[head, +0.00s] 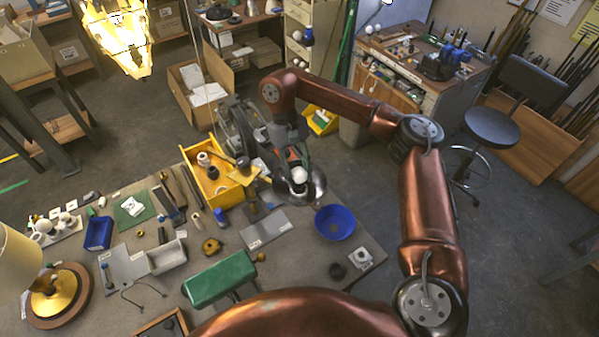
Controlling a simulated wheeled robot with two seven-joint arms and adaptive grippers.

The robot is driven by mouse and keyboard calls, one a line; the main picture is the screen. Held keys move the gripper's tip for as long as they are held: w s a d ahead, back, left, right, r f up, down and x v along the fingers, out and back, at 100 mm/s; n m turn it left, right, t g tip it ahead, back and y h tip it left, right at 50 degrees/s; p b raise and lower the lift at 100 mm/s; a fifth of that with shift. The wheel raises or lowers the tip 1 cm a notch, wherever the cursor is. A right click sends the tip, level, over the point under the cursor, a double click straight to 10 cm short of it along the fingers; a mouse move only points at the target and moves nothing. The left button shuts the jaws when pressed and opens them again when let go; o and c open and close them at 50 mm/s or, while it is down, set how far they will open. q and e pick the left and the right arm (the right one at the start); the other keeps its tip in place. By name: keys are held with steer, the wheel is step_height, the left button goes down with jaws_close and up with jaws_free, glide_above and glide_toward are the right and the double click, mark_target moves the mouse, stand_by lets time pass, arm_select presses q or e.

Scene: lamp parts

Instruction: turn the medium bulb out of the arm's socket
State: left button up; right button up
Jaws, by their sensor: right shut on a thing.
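The white round bulb (300,174) shows at the mouth of a dark, shiny metal shade (317,188) near the far right edge of the workbench. My right gripper (297,163) reaches down from above and is shut on the bulb. The bulb appears to be still within the shade; the socket and the bulb's base are hidden, so I cannot tell how far it is seated. A dark stand (251,207) rises from a grey plate (267,228) beside the shade. My left gripper is not in view.
A yellow bin (228,193) with small parts is left of the shade. A blue bowl (336,222) lies to its lower right. A green padded block (219,277) sits in front. The workbench (290,262) has bare room between block and bowl.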

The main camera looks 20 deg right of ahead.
steer(key=shift+r+n+h+p, duration=0.1)
steer(key=shift+n+h+p, duration=0.35)
steer(key=shift+n, duration=0.55)
steer(key=shift+n+h, duration=0.35)
steer(key=shift+n, duration=0.55)
steer(key=o, duration=0.9)
steer(key=shift+c, duration=0.2)
steer(key=shift+t, duration=0.3)
